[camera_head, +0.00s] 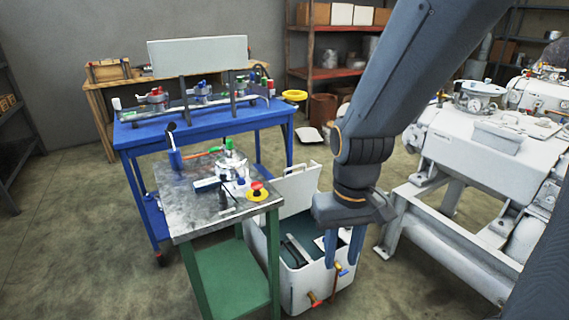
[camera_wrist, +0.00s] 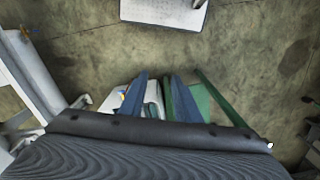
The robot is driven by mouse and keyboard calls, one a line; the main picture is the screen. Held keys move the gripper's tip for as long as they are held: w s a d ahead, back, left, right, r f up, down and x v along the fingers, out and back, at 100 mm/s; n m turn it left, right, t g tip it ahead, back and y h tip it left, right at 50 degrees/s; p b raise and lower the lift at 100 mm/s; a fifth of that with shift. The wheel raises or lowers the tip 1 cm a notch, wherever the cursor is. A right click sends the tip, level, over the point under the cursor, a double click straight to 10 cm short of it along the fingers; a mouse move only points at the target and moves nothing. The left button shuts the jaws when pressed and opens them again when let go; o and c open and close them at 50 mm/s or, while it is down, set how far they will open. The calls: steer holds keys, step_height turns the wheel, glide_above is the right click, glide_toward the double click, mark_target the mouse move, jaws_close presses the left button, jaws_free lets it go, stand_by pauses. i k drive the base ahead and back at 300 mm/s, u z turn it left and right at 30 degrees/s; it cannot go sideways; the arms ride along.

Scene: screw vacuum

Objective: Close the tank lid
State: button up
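The tank is a white open-topped box (camera_head: 318,285) on the floor, with dark equipment visible inside. Its white lid (camera_head: 290,192) stands raised at the tank's back edge, so the tank is open. My gripper (camera_head: 344,250) points down over the right part of the tank, its two blue fingers apart with nothing seen between them. It hides part of the tank's right side. The fingers also show in the wrist view (camera_wrist: 158,88), with a small part of the tank (camera_wrist: 112,101) below them. The lid cannot be surely made out in the wrist view.
A green cart with a metal top (camera_head: 180,207) stands close left of the tank. A blue workbench (camera_head: 190,129) is behind it. A large white machine on a frame (camera_head: 455,160) stands to the right. Bare floor (camera_head: 80,230) lies left of the cart.

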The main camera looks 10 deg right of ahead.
mark_target(298, 190)
steer(key=z, duration=0.75)
steer(key=i, duration=0.4)
steer(key=u, duration=0.8)
